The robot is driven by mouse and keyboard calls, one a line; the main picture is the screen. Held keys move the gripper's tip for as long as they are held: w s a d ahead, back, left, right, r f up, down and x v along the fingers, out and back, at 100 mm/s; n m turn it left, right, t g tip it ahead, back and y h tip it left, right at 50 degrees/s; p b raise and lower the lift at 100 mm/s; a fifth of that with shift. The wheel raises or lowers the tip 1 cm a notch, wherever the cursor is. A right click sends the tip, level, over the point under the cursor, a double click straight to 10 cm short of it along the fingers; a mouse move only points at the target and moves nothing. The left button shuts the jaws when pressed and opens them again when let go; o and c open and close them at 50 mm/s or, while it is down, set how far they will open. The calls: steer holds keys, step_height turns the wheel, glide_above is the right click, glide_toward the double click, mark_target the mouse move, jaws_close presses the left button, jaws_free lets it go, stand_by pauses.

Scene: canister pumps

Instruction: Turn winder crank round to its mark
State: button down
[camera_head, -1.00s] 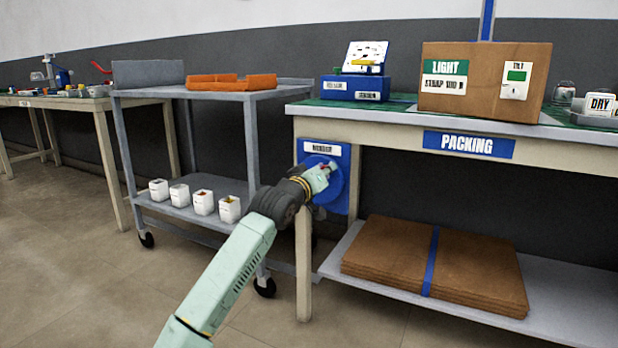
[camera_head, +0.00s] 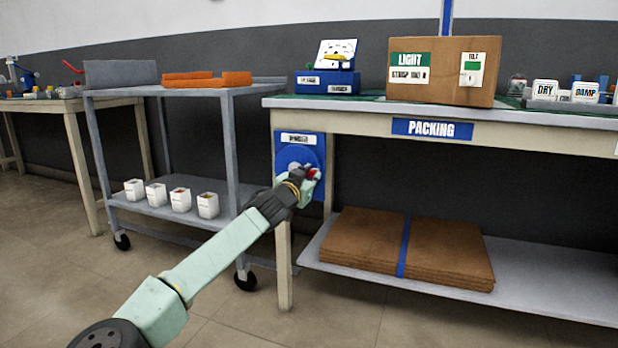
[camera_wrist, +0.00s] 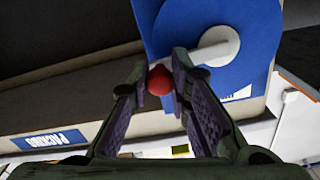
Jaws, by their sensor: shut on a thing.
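The winder is a blue panel (camera_head: 313,140) with a white label, fixed at the left front of the packing bench, with a round blue disc (camera_head: 289,157) on it. In the wrist view, the blue disc (camera_wrist: 190,15) carries a pale crank arm (camera_wrist: 212,48) ending in a rounded boss. A red knob (camera_wrist: 160,78) sits between the two fingers of my gripper (camera_wrist: 165,85), which is shut on it. In the head view my gripper (camera_head: 307,178) is at the disc's lower right and hides part of it. I cannot make out the mark clearly.
The packing bench (camera_head: 350,118) has a leg just below the winder. A grey cart (camera_head: 232,145) stands close to its left, with white tubs on its lower shelf. Flat cardboard (camera_head: 370,240) lies on the bench's lower shelf. Open floor is in front.

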steer(key=shift+f+m, duration=0.25)
steer(key=shift+m, duration=0.15)
steer(key=c, duration=1.5)
jaws_free()
steer(key=shift+o, duration=0.2)
steer(key=v, duration=1.2)
steer(key=shift+r, duration=0.1)
